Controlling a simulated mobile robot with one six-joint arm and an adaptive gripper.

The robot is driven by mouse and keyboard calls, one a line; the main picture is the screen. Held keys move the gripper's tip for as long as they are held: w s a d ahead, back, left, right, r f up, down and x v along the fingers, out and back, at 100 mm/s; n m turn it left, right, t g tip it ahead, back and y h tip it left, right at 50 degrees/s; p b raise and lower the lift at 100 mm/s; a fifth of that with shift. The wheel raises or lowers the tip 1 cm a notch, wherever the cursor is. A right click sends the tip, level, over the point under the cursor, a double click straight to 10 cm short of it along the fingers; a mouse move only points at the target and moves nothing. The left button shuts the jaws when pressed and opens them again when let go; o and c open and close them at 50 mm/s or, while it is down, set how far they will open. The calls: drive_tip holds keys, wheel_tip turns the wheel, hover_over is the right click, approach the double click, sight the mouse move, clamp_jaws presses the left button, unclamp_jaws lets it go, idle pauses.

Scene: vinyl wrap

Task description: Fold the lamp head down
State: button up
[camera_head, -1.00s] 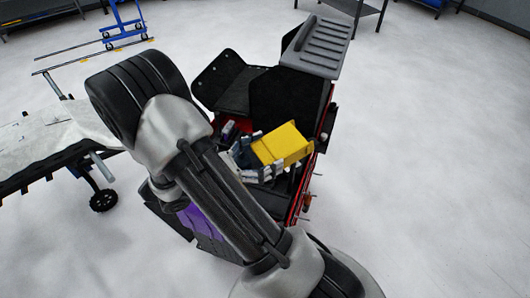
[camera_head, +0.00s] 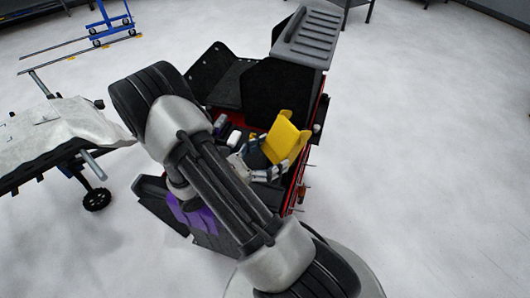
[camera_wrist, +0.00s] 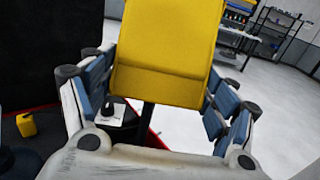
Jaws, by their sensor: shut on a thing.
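The yellow lamp head (camera_head: 283,137) is above the dark cart, tilted, in the head view. In the wrist view the lamp head (camera_wrist: 170,45) fills the upper middle, with a dark post (camera_wrist: 146,118) below it. My gripper (camera_head: 272,160) is at the lower part of the lamp head. In the wrist view my gripper's (camera_wrist: 160,75) blue-and-white fingers lie on the left and right sides of the yellow block, shut on it. The contact at the far side and the lamp's base are hidden.
The cart has black panels (camera_head: 280,88) and a ribbed grey top (camera_head: 307,38) behind the lamp. A table with a white sheet (camera_head: 60,130) stands at left. A small yellow item (camera_wrist: 27,125) is low at left in the wrist view. The floor at right is clear.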

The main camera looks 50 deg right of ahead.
drive_tip(key=shift+s+d+f, duration=0.25)
drive_tip(key=shift+d+f, duration=0.1)
drive_tip(key=shift+d, duration=0.25)
drive_tip(key=shift+s+d+f, duration=0.2)
drive_tip(key=shift+d+f, duration=0.15)
drive_tip(key=shift+d, duration=0.25)
drive_tip(key=o, duration=1.1)
drive_tip(key=shift+o, duration=1.3)
drive_tip(key=shift+d, duration=0.25)
drive_tip(key=shift+o, duration=0.7)
drive_tip(key=shift+a, duration=0.1)
drive_tip(key=shift+r, duration=0.1)
drive_tip(key=shift+w+a, duration=0.1)
drive_tip(key=shift+a, duration=0.05)
